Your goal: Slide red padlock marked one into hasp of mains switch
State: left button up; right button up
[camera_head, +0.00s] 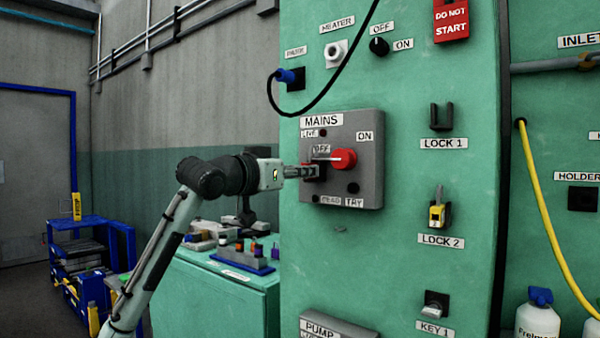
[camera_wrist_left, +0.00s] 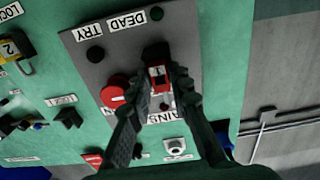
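The mains switch is a grey box (camera_head: 370,135) on the green panel, with a red knob (camera_head: 343,160); the knob also shows in the wrist view (camera_wrist_left: 114,92). My left gripper (camera_head: 306,172) is at the left part of the box, beside the knob. In the wrist view its fingers (camera_wrist_left: 164,76) are closed on the red padlock marked 1 (camera_wrist_left: 158,78). The padlock is right at the black hasp (camera_wrist_left: 154,51). The fingers hide part of it, and I cannot tell whether its shackle is in the hasp. My right gripper is not in view.
The LOCK 1 holder (camera_head: 441,118) is empty. A yellow padlock (camera_head: 438,214) hangs at LOCK 2. A black cable (camera_head: 330,82) loops from a blue plug (camera_head: 286,76) above the switch. A green cabinet (camera_head: 222,300) with small items stands at the left.

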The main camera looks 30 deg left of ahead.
pick_arm(q)
jog(key=o, duration=0.4)
jog(key=shift+f, duration=0.1)
jog(key=s+a, duration=0.1)
jog(key=s, duration=1.1)
